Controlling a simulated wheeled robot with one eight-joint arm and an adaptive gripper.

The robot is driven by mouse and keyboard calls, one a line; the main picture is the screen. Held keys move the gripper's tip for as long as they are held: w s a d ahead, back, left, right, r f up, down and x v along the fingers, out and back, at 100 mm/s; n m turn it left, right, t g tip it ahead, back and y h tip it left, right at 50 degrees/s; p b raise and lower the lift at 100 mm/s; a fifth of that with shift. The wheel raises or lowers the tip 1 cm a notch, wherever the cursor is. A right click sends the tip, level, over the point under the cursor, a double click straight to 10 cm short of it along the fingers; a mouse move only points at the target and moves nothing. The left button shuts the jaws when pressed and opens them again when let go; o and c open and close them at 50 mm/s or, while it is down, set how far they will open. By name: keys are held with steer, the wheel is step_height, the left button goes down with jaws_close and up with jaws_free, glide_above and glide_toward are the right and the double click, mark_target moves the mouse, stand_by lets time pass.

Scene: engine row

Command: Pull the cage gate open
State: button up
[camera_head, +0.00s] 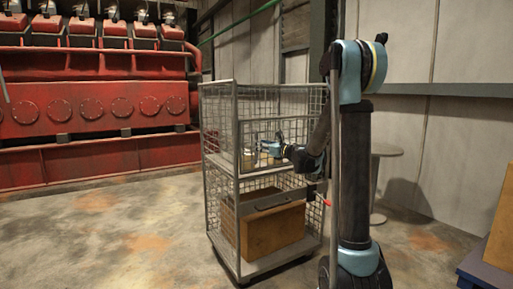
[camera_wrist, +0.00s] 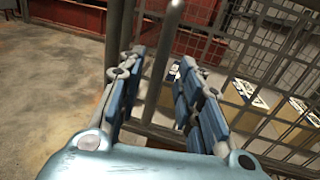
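A grey wire-mesh cage trolley (camera_head: 237,130) stands mid-floor in the head view. A mesh panel that looks like its gate (camera_head: 289,128) spans the upper front; whether it is latched I cannot tell. My gripper (camera_head: 268,146) is at this panel, partly hidden by my own arm. In the wrist view my gripper (camera_wrist: 160,65) has its two blue-padded fingers apart. A grey metal bar (camera_wrist: 165,48) of the cage runs up through the gap between them. I cannot tell whether either finger touches it. Mesh (camera_wrist: 245,105) lies to the right.
A brown wooden box (camera_head: 272,229) sits on the trolley's lower deck. White labelled packages (camera_wrist: 245,92) lie behind the mesh. A red engine (camera_head: 90,110) fills the back left. A round table (camera_head: 386,150) stands by the right wall. The floor left of the trolley is clear.

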steer(key=shift+x, duration=2.05)
jaws_close()
